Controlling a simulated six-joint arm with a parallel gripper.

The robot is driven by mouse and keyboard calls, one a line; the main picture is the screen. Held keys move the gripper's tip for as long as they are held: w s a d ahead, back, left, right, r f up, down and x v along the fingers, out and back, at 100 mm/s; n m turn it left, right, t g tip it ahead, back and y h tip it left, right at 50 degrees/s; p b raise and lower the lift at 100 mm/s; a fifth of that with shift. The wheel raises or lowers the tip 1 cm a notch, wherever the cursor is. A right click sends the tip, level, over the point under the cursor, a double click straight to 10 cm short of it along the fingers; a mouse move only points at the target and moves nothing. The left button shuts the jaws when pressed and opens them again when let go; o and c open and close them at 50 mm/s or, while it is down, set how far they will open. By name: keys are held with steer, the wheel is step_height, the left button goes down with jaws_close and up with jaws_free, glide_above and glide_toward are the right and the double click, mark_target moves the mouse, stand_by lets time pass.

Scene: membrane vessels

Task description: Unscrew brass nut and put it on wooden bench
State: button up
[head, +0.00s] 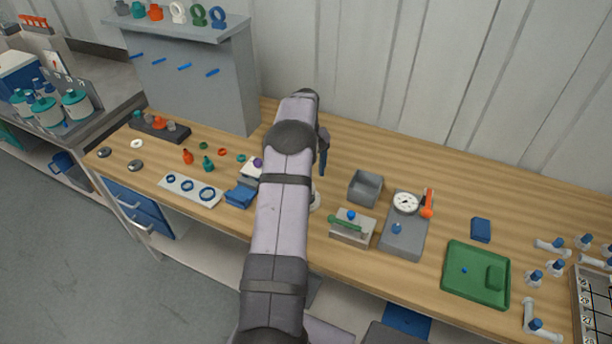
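The wooden bench (535,205) runs across the view against a panelled wall. I cannot make out a brass nut anywhere; it may be too small or hidden behind my arm, which crosses the middle of the bench. A slim dark part that looks like my gripper (322,155) shows just right of the arm's upper end. Its fingers are not clear, so I cannot tell whether it is open or shut. A whitish piece (315,200) is partly hidden by the arm's right edge.
Right of my arm are a grey open box (366,188), a block with a green handle (350,228), a gauge fixture (405,222) and a green tray (477,274). Left are a white ring plate (190,190) and small fittings. A grey panel (195,75) stands behind.

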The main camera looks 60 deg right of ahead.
steer(key=m, duration=0.7)
steer(key=shift+b, duration=0.3)
steer(key=m, duration=0.6)
steer(key=shift+b, duration=0.4)
steer(key=shift+f+b, duration=0.75)
steer(key=shift+f, duration=0.85)
jaws_close()
steer(key=n, duration=1)
steer(key=shift+r+p, duration=0.1)
steer(key=shift+p, duration=0.2)
steer(key=n, duration=0.3)
steer(key=shift+n, duration=0.3)
